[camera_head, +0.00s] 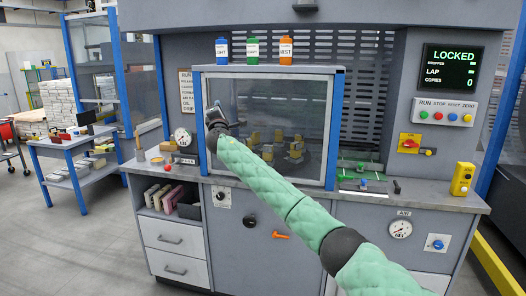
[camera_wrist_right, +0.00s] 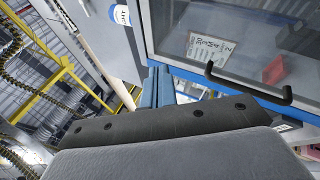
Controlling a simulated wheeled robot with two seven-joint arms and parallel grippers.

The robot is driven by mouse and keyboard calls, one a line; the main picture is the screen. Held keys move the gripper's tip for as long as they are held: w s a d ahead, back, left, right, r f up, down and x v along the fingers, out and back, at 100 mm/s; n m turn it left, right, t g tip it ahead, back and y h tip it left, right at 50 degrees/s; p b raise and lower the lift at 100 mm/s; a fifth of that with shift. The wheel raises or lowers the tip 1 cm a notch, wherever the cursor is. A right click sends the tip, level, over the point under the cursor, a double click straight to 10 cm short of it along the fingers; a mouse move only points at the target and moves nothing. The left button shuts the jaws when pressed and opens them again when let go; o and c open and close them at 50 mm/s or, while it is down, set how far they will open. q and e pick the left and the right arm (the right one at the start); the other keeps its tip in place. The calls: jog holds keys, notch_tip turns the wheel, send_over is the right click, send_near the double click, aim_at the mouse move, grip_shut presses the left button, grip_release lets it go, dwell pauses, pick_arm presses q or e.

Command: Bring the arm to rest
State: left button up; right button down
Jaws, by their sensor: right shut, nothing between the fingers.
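My right arm (camera_head: 272,187), in a green quilted sleeve, reaches from the lower right up across the machine front in the head view. My right gripper (camera_head: 212,107) is at its far end, in front of the left side of the windowed guard door (camera_head: 265,77). In the right wrist view the two blue-grey fingers of the gripper (camera_wrist_right: 157,88) are together with nothing between them. A dark door handle (camera_wrist_right: 248,85) is to the right of the fingers, apart from them in the picture. My left gripper is out of view.
Blue, green and orange bottles (camera_head: 252,51) stand above the guard. A display (camera_head: 450,68) reads LOCKED. A counter holds a green fixture (camera_head: 362,182) and a yellow control box (camera_head: 462,178). A blue-framed cart (camera_head: 72,148) stands left, with open floor (camera_head: 75,235) before it.

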jog(key=s+d+r+m+h, duration=0.2)
jog(key=s+r+m+h, duration=0.2)
jog(key=s+r+m, duration=0.3)
jog(key=s+d+f+m+g+h, duration=0.1)
jog(key=s+d+f+m+g, duration=0.3)
jog(key=s+m, duration=0.25)
jog(key=s+d+f+m+g+y, duration=0.1)
jog(key=s+d+f+m+g, duration=0.15)
jog(key=s+d+f, duration=0.8)
jog(key=s+d+f+m+g+y+p, duration=0.15)
jog(key=s+d+f+g, duration=0.25)
jog(key=s+f, duration=1.3)
jog(key=s+d+f+m+g+y+b, duration=0.1)
jog(key=s+d+f+m+g+y, duration=0.2)
jog(key=s+d+f, duration=0.8)
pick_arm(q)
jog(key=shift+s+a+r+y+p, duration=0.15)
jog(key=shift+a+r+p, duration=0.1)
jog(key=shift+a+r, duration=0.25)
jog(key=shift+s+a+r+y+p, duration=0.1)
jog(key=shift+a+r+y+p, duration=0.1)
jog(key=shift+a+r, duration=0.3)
pick_arm(e)
jog(key=s+f+m+g+h, duration=0.1)
jog(key=s+f+g, duration=0.6)
jog(key=s+f, duration=1.8)
jog(key=s+h, duration=0.1)
jog(key=s, duration=0.1)
jog(key=shift+s+a, duration=0.3)
